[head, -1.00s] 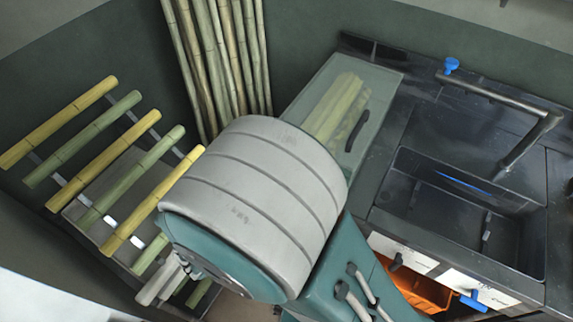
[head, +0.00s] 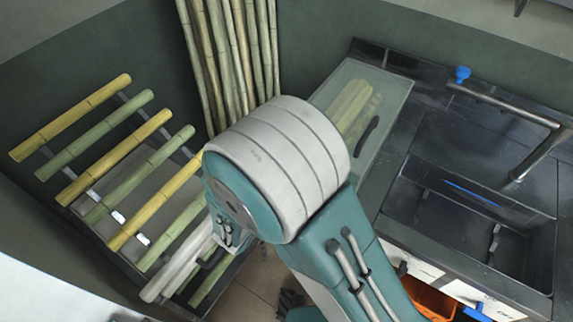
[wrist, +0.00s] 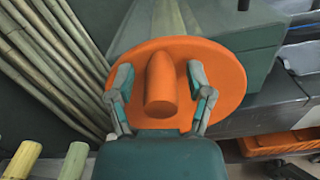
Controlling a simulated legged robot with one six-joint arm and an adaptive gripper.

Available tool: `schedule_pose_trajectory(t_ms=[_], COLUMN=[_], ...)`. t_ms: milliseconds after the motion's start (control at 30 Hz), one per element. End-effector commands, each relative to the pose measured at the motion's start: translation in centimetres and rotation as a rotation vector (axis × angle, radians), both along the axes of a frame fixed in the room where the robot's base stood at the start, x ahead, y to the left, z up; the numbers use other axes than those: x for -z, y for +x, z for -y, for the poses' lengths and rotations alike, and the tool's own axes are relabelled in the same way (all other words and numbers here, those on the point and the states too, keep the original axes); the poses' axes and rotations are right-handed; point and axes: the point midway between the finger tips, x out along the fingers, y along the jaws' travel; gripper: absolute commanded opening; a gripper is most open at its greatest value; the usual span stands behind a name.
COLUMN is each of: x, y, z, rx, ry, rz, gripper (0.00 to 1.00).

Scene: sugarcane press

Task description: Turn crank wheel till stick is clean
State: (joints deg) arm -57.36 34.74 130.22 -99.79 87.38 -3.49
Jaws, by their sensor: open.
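In the wrist view, the orange crank wheel (wrist: 226,88) is a round disc with a thick, rounded orange handle (wrist: 160,85) sticking out towards me. My gripper (wrist: 160,72) is open, with one finger on each side of the handle. A small gap shows between each finger and the handle. The wheel does not show in the head view, where my own arm covers the middle. No stick can be seen in the press.
Yellow and green canes (head: 140,183) lie on a rack at left. Tall canes (head: 232,60) lean in the corner. A clear-lidded case (head: 391,93) holds more canes. A sink (head: 465,232) is at right, with an orange bin (head: 428,298) below.

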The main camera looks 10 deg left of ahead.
Motion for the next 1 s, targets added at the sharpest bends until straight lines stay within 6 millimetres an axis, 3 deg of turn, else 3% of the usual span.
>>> schedule_pose_trajectory(t_ms=[267,300,433,467,1000], x=[0.02,0.02,0.02,0.02,-0.01], y=[0.29,0.29,0.27,0.27,0.27], z=[0.09,0.09,0.11,0.11,0.18], rx=[-0.001,-0.001,0.0,0.0,0.0], ry=[0.0,-0.001,0.0,0.0,0.006], rz=[0.0,0.0,0.0,0.0,0.003], gripper=[0.67,0.63,0.05,0.0,0.0])
